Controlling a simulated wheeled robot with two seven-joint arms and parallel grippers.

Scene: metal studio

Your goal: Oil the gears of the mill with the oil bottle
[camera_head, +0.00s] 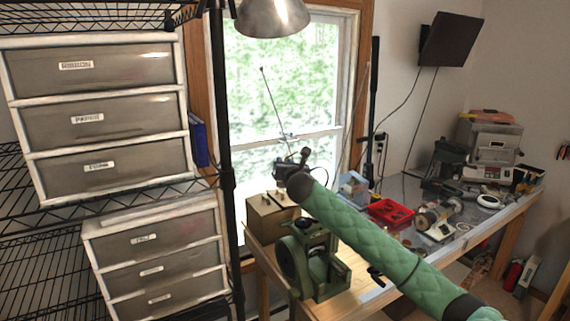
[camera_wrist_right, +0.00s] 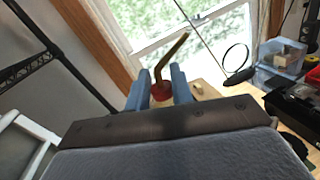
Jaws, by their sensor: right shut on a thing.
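The oil bottle (camera_wrist_right: 162,91) has a red top and a bent brass spout. It shows in the right wrist view between the two blue fingers of my right gripper (camera_wrist_right: 159,88), which is shut on it. The spout points up and to the right in that view. In the head view my right gripper (camera_head: 291,172) is above the green mill (camera_head: 327,274), apart from it, and hides the bottle. The mill stands on the near left end of the wooden bench, with a round wheel-like part on its left side. My left gripper is out of view.
A tan metal box (camera_head: 268,218) stands behind the mill by the window. A red tray (camera_head: 391,212), a blue bin (camera_head: 353,188) and tools crowd the bench to the right. A black wire rack with drawer units (camera_head: 100,120) is at left, and a lamp (camera_head: 272,18) hangs above.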

